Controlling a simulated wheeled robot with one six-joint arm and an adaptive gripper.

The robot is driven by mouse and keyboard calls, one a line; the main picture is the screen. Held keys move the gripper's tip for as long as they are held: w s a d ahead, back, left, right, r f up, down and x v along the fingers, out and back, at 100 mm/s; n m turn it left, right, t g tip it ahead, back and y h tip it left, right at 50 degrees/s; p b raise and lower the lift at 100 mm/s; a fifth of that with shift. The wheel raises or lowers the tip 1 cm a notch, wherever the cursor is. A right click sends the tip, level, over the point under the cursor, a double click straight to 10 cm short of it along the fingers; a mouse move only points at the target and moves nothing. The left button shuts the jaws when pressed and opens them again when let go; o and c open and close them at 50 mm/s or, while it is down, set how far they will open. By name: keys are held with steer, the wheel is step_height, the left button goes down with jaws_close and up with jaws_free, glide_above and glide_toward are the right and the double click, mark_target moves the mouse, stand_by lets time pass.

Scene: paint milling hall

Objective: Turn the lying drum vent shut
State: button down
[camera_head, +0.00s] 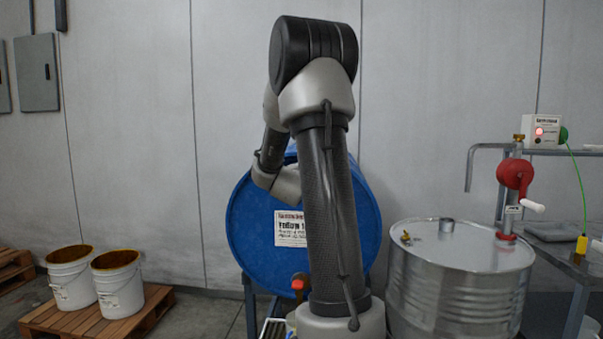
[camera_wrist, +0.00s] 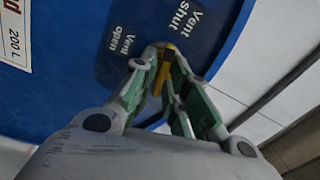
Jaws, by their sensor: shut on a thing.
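The lying blue drum (camera_head: 245,225) faces me on a stand, partly hidden behind my arm. In the wrist view its blue end (camera_wrist: 70,85) fills the upper left. A small yellow vent handle (camera_wrist: 159,78) sits there, near a dark "Vent open" label (camera_wrist: 121,42) and a "Vent shut" label (camera_wrist: 187,20). The handle runs roughly up and down in the picture, slightly tilted, its upper end near the gap between the labels. My gripper (camera_wrist: 160,62) has its green-padded fingers on either side of the handle, shut on it. In the head view my arm hides the vent and gripper.
A steel drum (camera_head: 455,285) with a red hand pump (camera_head: 515,175) stands close on the right, beside a bench with a small box (camera_head: 542,131) showing a red light. Two white buckets (camera_head: 119,285) stand on a pallet at left. A red-tipped tap (camera_head: 299,282) is low on the blue drum.

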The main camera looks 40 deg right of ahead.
steer(key=shift+f+m, duration=0.15)
steer(key=shift+m, duration=0.95)
steer(key=c, duration=1.6)
jaws_free()
steer(key=shift+s+a, duration=0.1)
steer(key=v, duration=1.1)
steer(key=shift+s+a, duration=0.25)
steer(key=shift+s, duration=0.05)
